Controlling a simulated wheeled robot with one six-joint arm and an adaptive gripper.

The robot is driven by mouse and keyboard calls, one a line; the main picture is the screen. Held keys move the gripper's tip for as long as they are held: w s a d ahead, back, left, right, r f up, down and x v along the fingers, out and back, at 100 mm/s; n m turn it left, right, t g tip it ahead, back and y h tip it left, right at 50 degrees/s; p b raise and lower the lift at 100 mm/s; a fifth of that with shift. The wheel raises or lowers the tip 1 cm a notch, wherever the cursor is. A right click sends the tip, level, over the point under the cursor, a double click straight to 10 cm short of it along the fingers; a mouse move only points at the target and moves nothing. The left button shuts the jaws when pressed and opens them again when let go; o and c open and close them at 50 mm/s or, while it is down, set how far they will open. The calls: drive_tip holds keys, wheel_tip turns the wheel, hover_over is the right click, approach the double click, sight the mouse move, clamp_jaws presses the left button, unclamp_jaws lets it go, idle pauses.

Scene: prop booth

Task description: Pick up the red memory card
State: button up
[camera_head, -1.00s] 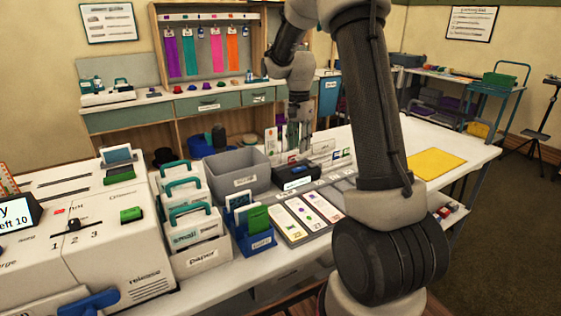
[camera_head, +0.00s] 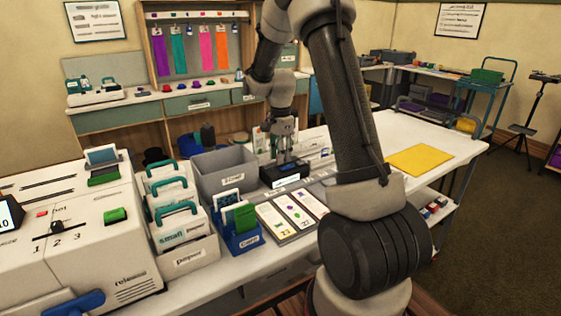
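My gripper (camera_head: 285,157) points down, with its fingertips low over the small black tray (camera_head: 283,181) on the white table. Its two fingers look apart, with a narrow gap between them. I cannot make out a red memory card in this view. The inside of the black tray is small and partly hidden behind the fingers.
A grey bin (camera_head: 224,178) stands just left of the tray. A blue card holder (camera_head: 244,246) and a board with picture cards (camera_head: 291,214) lie in front. A yellow sheet (camera_head: 420,160) lies at right, with bare tabletop around it.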

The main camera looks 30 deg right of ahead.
drive_tip(key=shift+c, duration=0.4)
clamp_jaws()
drive_tip(key=shift+r, duration=0.1)
wheel_tip(320, 180, up, 10)
idle(0.3)
drive_tip(key=shift+f, duration=0.2)
